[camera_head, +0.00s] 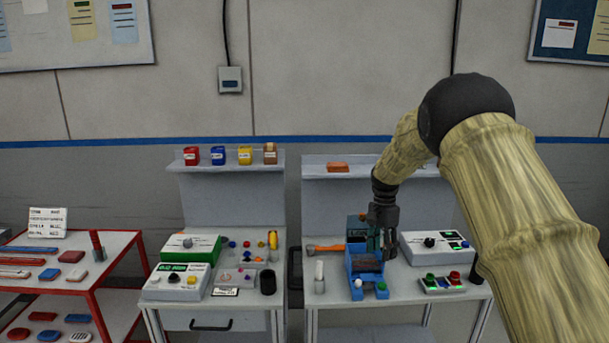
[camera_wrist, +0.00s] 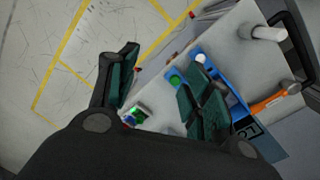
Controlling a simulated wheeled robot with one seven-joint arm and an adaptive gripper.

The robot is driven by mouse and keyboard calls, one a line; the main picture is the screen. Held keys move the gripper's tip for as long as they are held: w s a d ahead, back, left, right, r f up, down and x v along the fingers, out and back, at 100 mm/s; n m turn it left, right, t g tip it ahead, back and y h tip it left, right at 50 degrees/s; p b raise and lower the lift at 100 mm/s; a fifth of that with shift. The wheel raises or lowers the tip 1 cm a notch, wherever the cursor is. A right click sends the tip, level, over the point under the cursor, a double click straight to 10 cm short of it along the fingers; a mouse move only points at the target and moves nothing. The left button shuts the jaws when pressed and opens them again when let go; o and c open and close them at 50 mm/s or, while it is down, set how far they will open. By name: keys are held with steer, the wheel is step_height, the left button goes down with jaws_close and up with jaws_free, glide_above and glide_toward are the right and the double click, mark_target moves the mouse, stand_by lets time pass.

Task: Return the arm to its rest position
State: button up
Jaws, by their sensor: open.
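My arm reaches in from the right of the head view, bent at a dark joint, with its wrist pointing down. My gripper (camera_head: 381,243) is over the blue fixture (camera_head: 366,267) on the right bench. In the wrist view my gripper (camera_wrist: 160,85) has its two dark green fingers spread apart with nothing between them. The blue fixture (camera_wrist: 238,112) shows partly behind the right finger, with a green and a white button at its end. Whether the fingertips touch the fixture is hard to tell.
The right bench (camera_head: 333,291) also holds an orange-handled hammer (camera_head: 325,248), a white cylinder (camera_head: 319,277), a control box (camera_head: 435,246) and a button panel (camera_head: 442,283). A left bench (camera_head: 240,309) carries more boxes. A red-framed rack (camera_head: 117,262) stands far left.

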steer(key=s+d+f+n+b, duration=0.1)
steer(key=s+f, duration=0.4)
steer(key=f, duration=0.6)
steer(key=s+d+f+n+b, duration=0.15)
steer(key=s+f, duration=0.35)
steer(key=f, duration=0.7)
steer(key=s+f+n, duration=0.3)
steer(key=s+f, duration=1.1)
steer(key=s+f+n+b, duration=0.1)
steer(key=s+f, duration=0.1)
steer(key=s, duration=0.4)
steer(key=s+a+f+n, duration=0.1)
steer(key=s+f, duration=0.2)
steer(key=s, duration=0.2)
steer(key=s+f+n+b, duration=0.1)
steer(key=s+f, duration=0.1)
steer(key=s, duration=0.4)
steer(key=s+a+n+t+b, duration=0.1)
steer(key=s+n, duration=0.2)
steer(key=s, duration=1.5)
steer(key=shift+a+r, duration=0.25)
steer(key=shift+a, duration=0.15)
